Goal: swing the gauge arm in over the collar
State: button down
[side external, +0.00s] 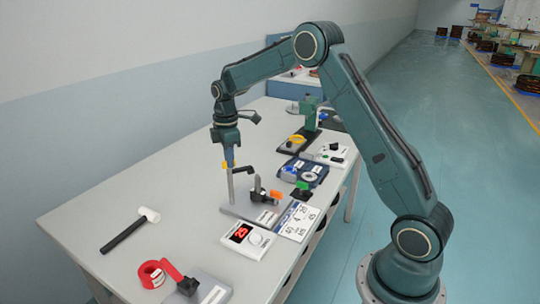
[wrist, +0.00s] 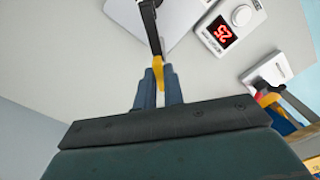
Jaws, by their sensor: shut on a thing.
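The gauge arm (side external: 243,169) is a black bar on a thin grey post on a grey base plate (side external: 240,211); its yellow end (side external: 225,165) is at my gripper. My gripper (side external: 229,163) points down and is shut on the yellow end. In the wrist view, the yellow end (wrist: 158,70) sits between the fingers of my gripper (wrist: 158,82), with the black gauge arm (wrist: 150,25) running away from it. On the same plate, right of the post, stands a grey upright (side external: 257,183) with black parts and an orange lever; I cannot make out the collar there.
A red-digit display box (side external: 246,239) and a printed card (side external: 298,221) lie in front of the plate. A black-handled mallet (side external: 125,235) and a red tape dispenser (side external: 160,272) lie left. Other stations (side external: 303,172) stand behind right. The table's left back is clear.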

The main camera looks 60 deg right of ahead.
jog(key=shift+r, duration=0.1)
jog(key=c, duration=1.5)
grip_release()
notch_tip(320, 180, up, 14)
